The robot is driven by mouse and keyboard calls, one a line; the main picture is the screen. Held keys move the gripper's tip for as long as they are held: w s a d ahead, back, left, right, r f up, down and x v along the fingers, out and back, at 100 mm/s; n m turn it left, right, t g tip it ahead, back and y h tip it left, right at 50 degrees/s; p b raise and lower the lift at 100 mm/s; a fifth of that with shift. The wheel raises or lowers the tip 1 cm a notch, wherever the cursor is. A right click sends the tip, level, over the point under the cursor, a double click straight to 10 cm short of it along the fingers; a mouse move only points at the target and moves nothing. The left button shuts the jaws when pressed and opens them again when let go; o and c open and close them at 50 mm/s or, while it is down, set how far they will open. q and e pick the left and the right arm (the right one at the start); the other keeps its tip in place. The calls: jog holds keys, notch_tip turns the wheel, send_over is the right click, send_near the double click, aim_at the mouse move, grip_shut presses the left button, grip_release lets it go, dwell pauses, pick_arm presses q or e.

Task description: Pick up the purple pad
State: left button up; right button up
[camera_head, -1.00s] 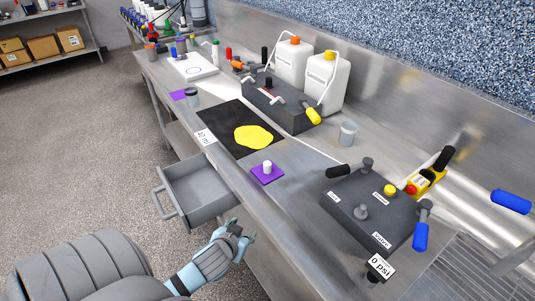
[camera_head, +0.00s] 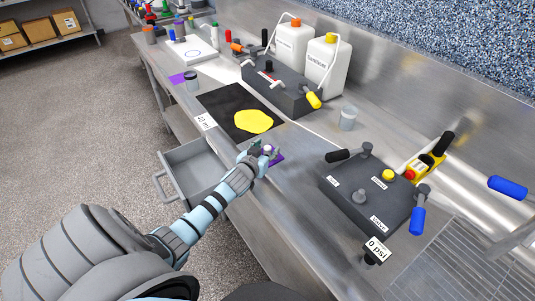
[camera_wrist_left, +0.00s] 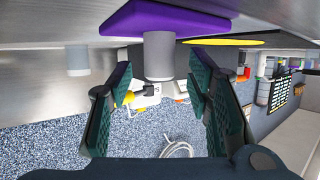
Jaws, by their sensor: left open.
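The purple pad (camera_head: 279,157) lies flat on the steel counter, near its front edge, partly hidden behind my left gripper (camera_head: 262,151). In the left wrist view, which is upside down, the pad (camera_wrist_left: 150,20) shows with its light grey knob (camera_wrist_left: 159,57) standing out from it. The left gripper's fingers (camera_wrist_left: 160,75) are open on either side of the knob's line, with gaps to it. My right gripper is out of view.
A black mat (camera_head: 215,100) with a yellow patch (camera_head: 253,121) lies beyond the pad. An open grey drawer (camera_head: 187,180) juts out below the counter. A dark valve box (camera_head: 368,198) with levers stands to the right. White jugs (camera_head: 293,44) stand behind.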

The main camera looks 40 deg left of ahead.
pick_arm(q)
jog(key=shift+x, duration=0.85)
jog(key=shift+s+d, duration=0.1)
grip_shut()
